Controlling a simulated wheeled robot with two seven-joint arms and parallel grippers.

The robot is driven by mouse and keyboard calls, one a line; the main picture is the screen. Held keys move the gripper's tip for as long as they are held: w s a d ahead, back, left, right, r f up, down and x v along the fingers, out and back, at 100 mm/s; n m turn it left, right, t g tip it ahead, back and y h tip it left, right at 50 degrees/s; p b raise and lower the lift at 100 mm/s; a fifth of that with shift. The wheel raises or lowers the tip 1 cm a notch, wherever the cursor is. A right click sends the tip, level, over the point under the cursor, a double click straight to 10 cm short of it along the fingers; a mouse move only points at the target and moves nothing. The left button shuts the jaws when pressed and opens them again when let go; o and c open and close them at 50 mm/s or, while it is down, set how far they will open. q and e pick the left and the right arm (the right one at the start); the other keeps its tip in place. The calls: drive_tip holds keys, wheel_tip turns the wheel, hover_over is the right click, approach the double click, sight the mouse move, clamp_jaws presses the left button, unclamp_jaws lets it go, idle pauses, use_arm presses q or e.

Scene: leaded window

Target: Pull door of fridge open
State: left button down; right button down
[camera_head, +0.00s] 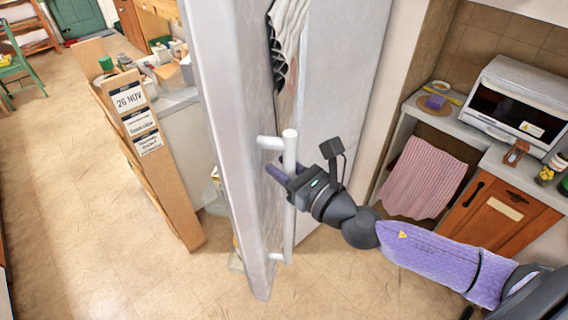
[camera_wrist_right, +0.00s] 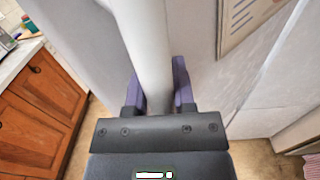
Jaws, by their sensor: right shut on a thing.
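The light grey fridge door (camera_head: 225,110) stands tall at the centre of the head view. Its vertical bar handle (camera_head: 289,215) is fixed to it by short brackets. My right gripper (camera_head: 279,174) is at the handle's upper half. In the right wrist view the handle (camera_wrist_right: 143,45) runs down between the purple fingers of the right gripper (camera_wrist_right: 160,88), and they are shut on it. I cannot tell how far the door stands from the fridge body. My left gripper is not in view.
A wooden board with date signs (camera_head: 131,97) stands left of the door. A counter with a white toaster oven (camera_head: 520,103) and a pink towel (camera_head: 425,178) is at the right. The tiled floor (camera_head: 90,230) is clear at the front left.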

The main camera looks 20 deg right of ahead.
drive_tip(key=shift+s+a+f, duration=0.15)
drive_tip(key=shift+a, duration=0.1)
drive_tip(key=c, duration=0.8)
unclamp_jaws()
drive_tip(key=shift+o, duration=0.3)
drive_tip(key=shift+s+a+r, duration=0.2)
drive_tip(key=shift+s, duration=0.25)
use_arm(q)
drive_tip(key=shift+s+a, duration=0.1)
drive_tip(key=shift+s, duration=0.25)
use_arm(e)
drive_tip(key=shift+w+d, duration=0.1)
drive_tip(key=shift+r, duration=0.1)
use_arm(q)
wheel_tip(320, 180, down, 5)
drive_tip(key=b, duration=0.4)
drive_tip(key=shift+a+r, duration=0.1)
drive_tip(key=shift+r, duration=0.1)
use_arm(e)
drive_tip(key=v, duration=1)
